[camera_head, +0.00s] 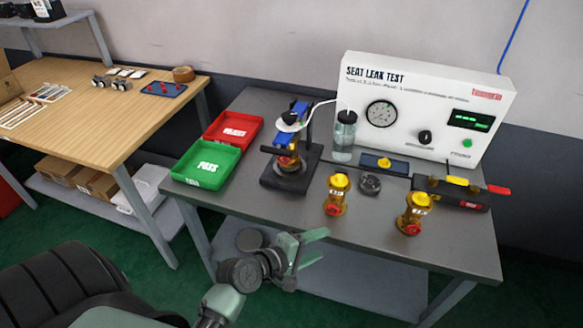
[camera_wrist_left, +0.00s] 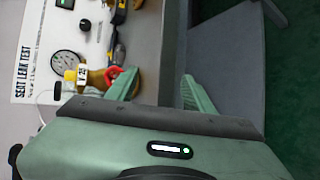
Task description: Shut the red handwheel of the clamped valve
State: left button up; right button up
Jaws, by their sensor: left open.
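The clamped valve (camera_head: 286,161) stands in a dark stand (camera_head: 290,182) on the grey bench, under a blue clamp (camera_head: 297,112). It is brass with red low on its front; its handwheel is partly hidden and too small to read. Two loose brass valves with red handwheels stand to its right, one nearer (camera_head: 337,196) and one farther right (camera_head: 415,214). My left gripper (camera_head: 321,247) is open and empty at the bench's front edge, apart from all valves. In the left wrist view a red handwheel (camera_wrist_left: 114,75) shows beyond one finger of this gripper (camera_wrist_left: 160,76).
A green PASS tray (camera_head: 206,177) and a red tray (camera_head: 233,138) lie left of the stand. A bottle (camera_head: 344,137) and a white leak-test panel (camera_head: 420,85) stand behind. A black tool holder (camera_head: 452,192) lies right. The bench's front strip (camera_head: 270,205) is clear.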

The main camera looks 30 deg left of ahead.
aim_at(283, 160)
pick_arm(q)
jog(key=w+a+r+n+t+y, duration=0.1)
jog(key=a+n, duration=0.1)
jog(key=n, duration=0.1)
jog(key=w+a+r+n+t+y, duration=0.1)
jog(key=w+a+r+n, duration=0.1)
jog(key=a+n, duration=0.1)
jog(key=w+a+r+n+t, duration=0.2)
jog(key=n, duration=0.2)
jog(key=shift+a+r+y, duration=0.2)
jog(key=shift+a+y, duration=0.15)
jog(key=shift+y, duration=0.05)
jog(key=a+r+n+t+y, duration=0.1)
jog(key=a+r+n+y, duration=0.2)
jog(key=a+n+y, duration=0.55)
jog(key=w+n, duration=0.1)
jog(key=w, duration=0.1)
jog(key=w+a+n+h, duration=0.1)
jog(key=w, duration=0.2)
jog(key=w+a+n+h+p, duration=0.1)
jog(key=w+n, duration=0.1)
jog(key=w, duration=0.1)
jog(key=shift+a+f+h, duration=0.25)
jog(key=shift+s, duration=0.1)
grip_shut()
pick_arm(e)
jog(key=shift+r, duration=0.6)
